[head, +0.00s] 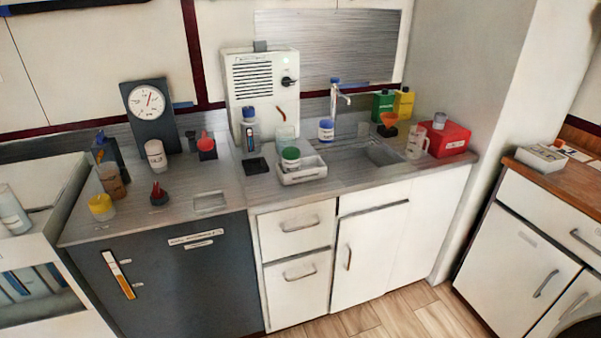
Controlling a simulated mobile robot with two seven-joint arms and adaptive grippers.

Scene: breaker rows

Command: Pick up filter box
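No label reading filter box can be made out. A small white box (540,158) with a greyish top lies on the wooden counter at the right, near its left end. A red box (455,142) stands at the right end of the grey counter, with a small clear cup on top. I cannot tell for sure which one is the filter box. Neither of my grippers is in the head view.
The grey counter (225,185) holds a dial gauge (146,101), a white machine (262,88), a white tray (302,170), a sink (365,158), bottles and cups. Papers (577,153) lie beside the white box. The wooden floor (400,312) in front is clear.

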